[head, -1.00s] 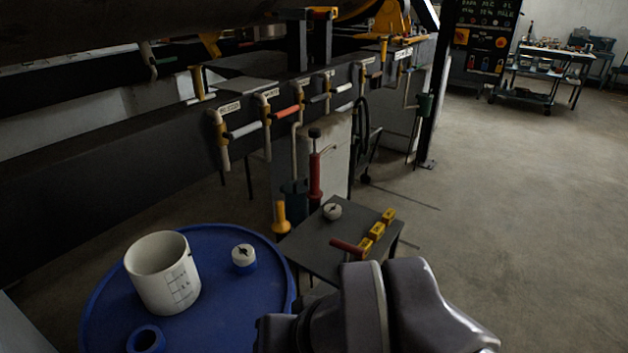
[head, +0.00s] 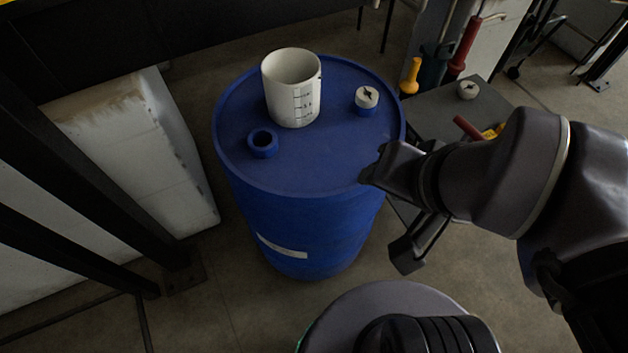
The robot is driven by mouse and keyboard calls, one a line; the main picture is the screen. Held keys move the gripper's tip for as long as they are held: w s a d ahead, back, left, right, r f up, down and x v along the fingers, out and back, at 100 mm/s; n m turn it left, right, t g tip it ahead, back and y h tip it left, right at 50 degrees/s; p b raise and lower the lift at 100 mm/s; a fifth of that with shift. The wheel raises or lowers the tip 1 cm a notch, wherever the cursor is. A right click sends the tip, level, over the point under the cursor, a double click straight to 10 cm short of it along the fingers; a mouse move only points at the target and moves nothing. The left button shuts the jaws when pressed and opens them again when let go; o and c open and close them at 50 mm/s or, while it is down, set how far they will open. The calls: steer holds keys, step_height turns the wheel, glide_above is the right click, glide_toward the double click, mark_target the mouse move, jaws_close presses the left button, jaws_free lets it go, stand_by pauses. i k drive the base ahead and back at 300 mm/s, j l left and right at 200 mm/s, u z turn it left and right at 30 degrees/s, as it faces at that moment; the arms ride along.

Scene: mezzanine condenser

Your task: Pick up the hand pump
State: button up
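A red upright cylinder (head: 466,46), which looks like the hand pump, stands at the upper right, beyond the small grey table. My arm reaches in from the right. Its dark end, my gripper (head: 392,172), is over the near right edge of the blue drum, well short of the red cylinder. I see nothing clearly held. The fingers are dark and seen at an angle, so I cannot tell their opening.
The blue drum (head: 232,150) bears a white measuring cup (head: 292,92), a blue ring (head: 262,145) and a round white-topped gauge (head: 367,98). The small grey table (head: 428,115) bears another gauge (head: 468,89) and a red-handled item (head: 467,128). A yellow-topped item (head: 410,76) stands behind.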

mark_target(457, 65)
steer(key=i+l+z, duration=1.1)
steer(key=i+j, duration=0.05)
steer(key=i, duration=0.05)
